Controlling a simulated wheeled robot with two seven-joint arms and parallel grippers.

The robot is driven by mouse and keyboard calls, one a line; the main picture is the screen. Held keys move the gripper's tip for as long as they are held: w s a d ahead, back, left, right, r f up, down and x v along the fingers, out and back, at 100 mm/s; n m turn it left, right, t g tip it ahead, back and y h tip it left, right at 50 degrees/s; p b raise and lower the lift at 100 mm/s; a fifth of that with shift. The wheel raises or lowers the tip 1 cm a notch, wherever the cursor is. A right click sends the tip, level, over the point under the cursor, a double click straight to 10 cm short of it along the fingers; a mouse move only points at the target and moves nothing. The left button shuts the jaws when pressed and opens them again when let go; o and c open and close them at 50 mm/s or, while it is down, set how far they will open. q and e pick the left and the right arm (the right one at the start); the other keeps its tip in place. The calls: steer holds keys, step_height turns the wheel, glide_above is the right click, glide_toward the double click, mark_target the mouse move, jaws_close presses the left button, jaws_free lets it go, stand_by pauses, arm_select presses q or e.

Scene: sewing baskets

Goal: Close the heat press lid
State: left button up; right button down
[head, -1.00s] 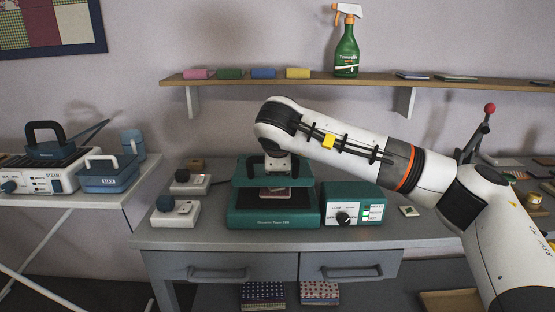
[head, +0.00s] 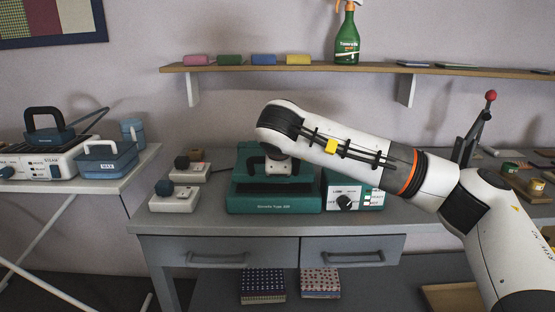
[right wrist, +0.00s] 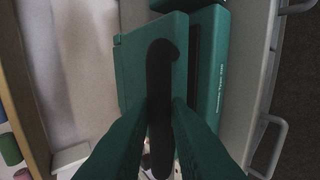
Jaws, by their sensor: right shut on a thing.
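The teal heat press base (head: 274,206) stands on the grey cabinet top. Its teal lid (head: 248,151) is low over the base, with its front edge near the base; I cannot tell if they touch. My right arm's wrist covers part of the lid in the head view. In the right wrist view, my right gripper (right wrist: 160,112) is shut on the lid's dark handle (right wrist: 160,70), with a finger on each side. The lid plate (right wrist: 130,75) lies beyond the fingers, beside the base (right wrist: 210,75). My left gripper is out of view.
A teal control box (head: 344,193) stands right of the press. Two small white units, the nearer one (head: 172,203) and one behind, stand left. A wooden shelf (head: 300,70) with a green spray bottle (head: 346,40) runs above. Free cabinet top lies in front.

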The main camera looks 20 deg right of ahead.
steer(key=shift+s+a+f+g, duration=0.15)
steer(key=shift+f, duration=0.45)
steer(key=shift+s+a+f+g, duration=0.1)
steer(key=shift+s+f+g, duration=0.05)
steer(key=shift+f, duration=0.45)
steer(key=c, duration=1.6)
jaws_free()
steer(key=shift+s, duration=0.1)
steer(key=shift+c, duration=0.2)
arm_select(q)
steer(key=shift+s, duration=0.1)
arm_select(e)
steer(key=shift+d+r, duration=0.1)
steer(key=shift+s+r, duration=0.1)
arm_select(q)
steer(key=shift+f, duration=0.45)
arm_select(e)
steer(key=v, duration=1.2)
steer(key=shift+r, duration=0.35)
